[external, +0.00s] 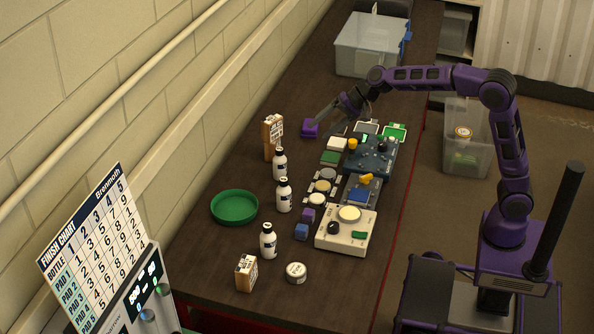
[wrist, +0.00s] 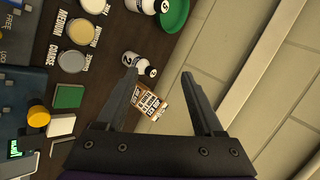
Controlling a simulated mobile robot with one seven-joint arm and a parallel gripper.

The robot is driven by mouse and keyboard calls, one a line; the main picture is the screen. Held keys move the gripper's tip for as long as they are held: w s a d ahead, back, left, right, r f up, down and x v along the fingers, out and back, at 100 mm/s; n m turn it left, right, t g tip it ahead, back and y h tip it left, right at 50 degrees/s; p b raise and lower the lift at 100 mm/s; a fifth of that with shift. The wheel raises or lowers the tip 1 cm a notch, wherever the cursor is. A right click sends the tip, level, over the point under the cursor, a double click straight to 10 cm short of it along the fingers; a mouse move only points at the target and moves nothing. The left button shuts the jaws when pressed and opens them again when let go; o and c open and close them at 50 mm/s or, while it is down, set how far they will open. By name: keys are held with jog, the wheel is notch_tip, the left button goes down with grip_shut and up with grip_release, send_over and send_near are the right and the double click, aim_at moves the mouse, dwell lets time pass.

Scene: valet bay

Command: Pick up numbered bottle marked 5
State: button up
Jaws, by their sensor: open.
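Three white bottles with black caps stand on the dark bench in the external view: a far one (external: 280,165), a middle one (external: 284,197) and a near one (external: 268,243). Their numbers are too small to read there. The wrist view shows one bottle (wrist: 136,63) near the left fingertip, with a mark that looks like 2, and another bottle (wrist: 141,5) cut off at the top edge.
A labelled brown box (external: 272,138) stands beside the far bottle; another (external: 246,273) is near the front. A green dish (external: 234,222) lies left of the bottles. Round discs, blocks and a white device (external: 332,241) crowd the right. A clear bin (external: 365,52) stands behind.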

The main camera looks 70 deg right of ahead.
notch_tip(320, 180, down, 7)
jog(key=s+a+m+y, duration=0.1)
jog(key=s+m+y, duration=0.25)
jog(key=m, duration=0.65)
jog(key=m+t+y, duration=0.1)
jog(key=m+y, duration=0.1)
jog(key=m, duration=0.3)
send_near(284, 182)
jog(key=w+a+f, duration=0.1)
jog(key=w+f, duration=0.2)
jog(key=f, duration=0.1)
jog(key=shift+r+x, duration=0.2)
jog(key=shift+x, duration=1.25)
jog(key=shift+r+x, duration=0.25)
jog(key=shift+x, duration=1.25)
jog(key=shift+w+a, duration=0.1)
jog(key=shift+a, duration=0.05)
grip_shut()
